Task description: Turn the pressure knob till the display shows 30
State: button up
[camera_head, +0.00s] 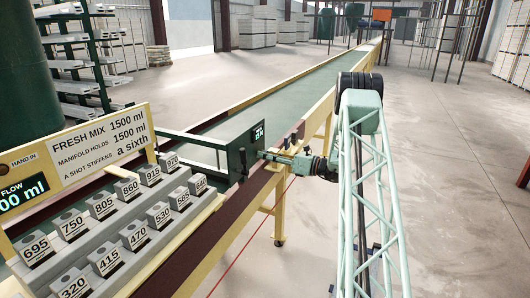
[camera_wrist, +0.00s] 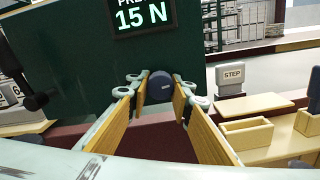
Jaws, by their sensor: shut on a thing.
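The pressure display (camera_wrist: 141,17) is on a dark green panel in the wrist view and reads 15 N; its heading is cut off at the top. It also shows small in the head view (camera_head: 258,132), too small to read surely. The dark round pressure knob (camera_wrist: 160,86) sits below the display, with a small pale mark on its face. My gripper (camera_wrist: 161,100) has its two yellow-padded fingers around the knob, one on each side, and is shut on it. In the head view my gripper (camera_head: 272,156) reaches the panel from the right and hides the knob.
A STEP block (camera_wrist: 231,78) and an open wooden box (camera_wrist: 247,134) stand right of the knob in the wrist view. Numbered grey blocks (camera_head: 105,205) fill a stepped rack at left, below the FRESH MIX sign (camera_head: 85,142). The long green conveyor (camera_head: 290,93) runs behind.

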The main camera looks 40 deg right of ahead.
jog(key=m+p, duration=0.4)
jog(key=m, duration=0.2)
jog(key=shift+a+r+m, duration=0.1)
jog(key=shift+m, duration=0.2)
jog(key=m+p, duration=0.2)
jog(key=m, duration=0.1)
jog(key=shift+s+m+p, duration=0.1)
jog(key=shift+m+p, duration=0.25)
jog(key=shift+m, duration=0.05)
jog(key=shift+m+p, duration=0.7)
jog(key=shift+m, duration=0.8)
jog(key=o, duration=0.9)
jog(key=shift+v, duration=6)
